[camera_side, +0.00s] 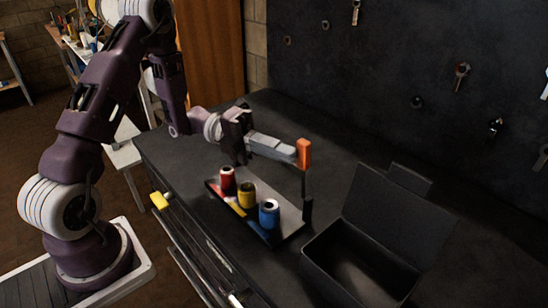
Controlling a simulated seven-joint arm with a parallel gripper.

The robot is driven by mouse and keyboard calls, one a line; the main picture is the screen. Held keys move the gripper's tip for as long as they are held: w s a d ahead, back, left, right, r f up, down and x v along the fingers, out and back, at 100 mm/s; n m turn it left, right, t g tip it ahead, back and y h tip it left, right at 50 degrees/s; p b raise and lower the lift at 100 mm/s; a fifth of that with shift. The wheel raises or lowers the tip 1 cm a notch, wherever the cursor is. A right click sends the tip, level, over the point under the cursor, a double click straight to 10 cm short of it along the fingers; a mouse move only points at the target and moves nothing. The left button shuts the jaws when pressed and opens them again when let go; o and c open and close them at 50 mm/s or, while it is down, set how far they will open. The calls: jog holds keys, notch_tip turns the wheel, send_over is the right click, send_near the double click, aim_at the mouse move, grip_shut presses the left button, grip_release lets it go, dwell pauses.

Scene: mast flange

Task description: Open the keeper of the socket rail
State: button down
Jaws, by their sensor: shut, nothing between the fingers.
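The socket rail (290,222) is a dark tray on the bench. It holds a red socket (227,181), a yellow socket (246,196) and a blue socket (268,214) in a row. At its right end a thin dark upright with an orange block (304,153) on top rises from a black post (307,208); this looks like the keeper, standing up. My gripper (289,153) is shut and empty, reaching right above the rail. Its tips are at the left side of the orange block; I cannot tell whether they touch it.
An open dark box (325,275) with its lid raised stands right of the rail. A dark wall panel (390,60) with hanging tools rises behind. A yellow piece (160,201) is at the bench's left edge. The bench behind the rail is clear.

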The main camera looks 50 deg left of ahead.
jog(key=shift+w+r, duration=0.1)
jog(key=shift+w, duration=0.25)
dwell(0.4)
jog(key=s+a, duration=0.6)
jog(key=a, duration=0.3)
jog(key=s+d+r+m+g+y, duration=0.2)
jog(key=s+d+m+g+y, duration=0.3)
jog(key=m, duration=0.5)
jog(key=s+d+r+m+g+y, duration=0.15)
jog(key=s+d+m+y, duration=0.3)
jog(key=s+m, duration=0.5)
jog(key=a+r+m+t+y, duration=0.1)
jog(key=m+t+y, duration=0.1)
jog(key=m, duration=0.4)
jog(key=a+r+m+t+y, duration=0.1)
jog(key=a+m+t+y, duration=0.1)
jog(key=m, duration=0.4)
jog(key=a+r+m+t+y, duration=0.1)
jog(key=m+t+y, duration=0.2)
jog(key=m, duration=0.3)
jog(key=shift+s+a+r+t+y, duration=0.15)
jog(key=shift+s+a+t+y, duration=0.2)
jog(key=shift+y, duration=0.3)
